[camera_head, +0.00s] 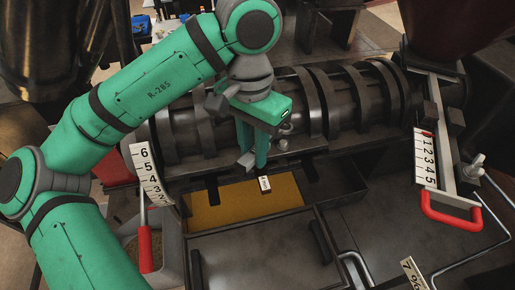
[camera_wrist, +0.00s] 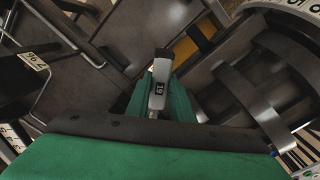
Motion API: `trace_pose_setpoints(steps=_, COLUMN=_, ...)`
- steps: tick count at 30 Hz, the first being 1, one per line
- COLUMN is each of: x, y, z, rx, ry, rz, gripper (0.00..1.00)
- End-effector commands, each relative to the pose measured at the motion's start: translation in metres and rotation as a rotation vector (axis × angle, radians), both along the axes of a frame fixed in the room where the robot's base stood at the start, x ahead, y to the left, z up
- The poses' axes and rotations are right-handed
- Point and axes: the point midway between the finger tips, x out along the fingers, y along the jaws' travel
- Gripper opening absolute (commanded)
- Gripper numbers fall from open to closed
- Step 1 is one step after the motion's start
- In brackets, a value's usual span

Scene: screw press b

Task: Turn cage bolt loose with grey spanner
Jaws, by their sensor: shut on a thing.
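My gripper (camera_head: 254,152) points down in front of the ribbed press cage (camera_head: 345,100), near its middle. It is shut on the grey spanner (camera_wrist: 161,72), which carries a dark label reading 19. In the wrist view the spanner stands out between the green fingers of my gripper (camera_wrist: 160,100). In the head view only a small grey end of the spanner (camera_head: 246,161) shows at the fingertips. A pale bolt (camera_head: 283,144) on the cage's front flange is just right of the fingers. I cannot tell whether the spanner touches any bolt.
A yellow-bottomed tray (camera_head: 240,203) lies below the cage. A red-handled lever (camera_head: 145,248) stands at the left beside a number scale (camera_head: 144,165). A red handle (camera_head: 450,218) and another scale (camera_head: 425,158) are at the right. Dark metal panels (camera_head: 255,255) fill the front.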

Motion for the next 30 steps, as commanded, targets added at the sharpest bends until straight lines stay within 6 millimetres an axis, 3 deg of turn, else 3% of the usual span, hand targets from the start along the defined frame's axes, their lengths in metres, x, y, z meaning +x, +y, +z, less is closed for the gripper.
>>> trace_pose_setpoints(steps=10, x=0.001, y=-0.01, z=0.003, rx=0.006, ry=0.004, rz=0.109, gripper=0.0)
trace_pose_setpoints(steps=30, x=0.0, y=-0.097, z=0.019, rx=0.05, ry=0.04, rz=0.844, gripper=0.0)
